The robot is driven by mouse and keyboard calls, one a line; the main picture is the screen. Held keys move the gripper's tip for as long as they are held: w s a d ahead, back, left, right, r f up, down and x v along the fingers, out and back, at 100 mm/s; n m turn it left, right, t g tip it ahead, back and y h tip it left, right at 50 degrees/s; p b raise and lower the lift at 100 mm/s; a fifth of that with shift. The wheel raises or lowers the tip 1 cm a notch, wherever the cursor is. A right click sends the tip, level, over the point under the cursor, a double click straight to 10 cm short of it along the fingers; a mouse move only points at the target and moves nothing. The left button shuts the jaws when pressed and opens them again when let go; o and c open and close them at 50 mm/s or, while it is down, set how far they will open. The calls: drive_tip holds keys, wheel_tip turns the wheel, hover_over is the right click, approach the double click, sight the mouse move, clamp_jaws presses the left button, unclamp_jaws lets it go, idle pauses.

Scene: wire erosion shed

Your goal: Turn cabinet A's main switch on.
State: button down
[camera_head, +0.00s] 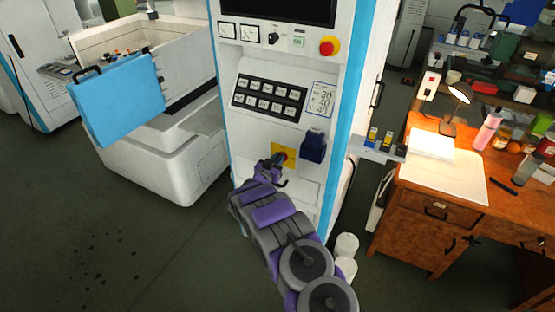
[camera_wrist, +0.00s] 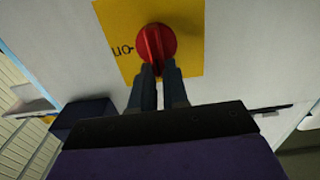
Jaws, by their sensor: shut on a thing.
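The main switch is a red rotary knob (camera_wrist: 156,42) on a yellow plate (camera_wrist: 190,20), fixed to the white cabinet front. The plate also shows in the head view (camera_head: 291,161), low on the cabinet (camera_head: 232,120). An "ON" mark (camera_wrist: 122,50), upside down in the wrist view, sits left of the knob. The knob's raised grip runs roughly up and down in that view and does not point at the mark. My gripper (camera_wrist: 160,70) is shut on the knob's lower part; it also shows in the head view (camera_head: 277,163). The fingers hide part of the knob.
A dark blue box (camera_head: 313,146) juts out right of the plate. Above are black button rows (camera_head: 268,98) and a red emergency button (camera_head: 328,46). A wooden desk (camera_head: 425,185) stands at right, a blue panel (camera_head: 116,97) at left. The floor at left is clear.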

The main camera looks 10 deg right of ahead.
sight(288, 158)
drive_tip(key=shift+r, duration=0.1)
idle(0.3)
drive_tip(key=shift+m+p, duration=0.3)
drive_tip(key=shift+m, duration=0.3)
drive_tip(key=m, duration=0.2)
drive_tip(key=m+p, duration=0.1)
drive_tip(key=m, duration=0.1)
drive_tip(key=d+m, duration=0.1)
drive_tip(key=m, duration=0.2)
drive_tip(key=shift+s+d+f+p, duration=0.1)
drive_tip(key=shift+s+f+p, duration=0.2)
drive_tip(key=shift+s, duration=0.1)
drive_tip(key=m, duration=0.3)
drive_tip(key=f+m, duration=0.1)
drive_tip(key=m, duration=0.1)
drive_tip(key=shift+s+d, duration=0.2)
drive_tip(key=shift+d, duration=0.05)
drive_tip(key=shift+s+d+f+m+b, duration=0.1)
drive_tip(key=shift+f+m+b, duration=0.15)
drive_tip(key=shift+m, duration=0.9)
drive_tip(key=shift+f+m+b, duration=0.2)
drive_tip(key=shift+f+m, duration=0.05)
drive_tip(key=shift+m, duration=0.9)
drive_tip(key=shift+f, duration=0.1)
drive_tip(key=c, duration=1.1)
unclamp_jaws()
drive_tip(key=shift+d, duration=0.1)
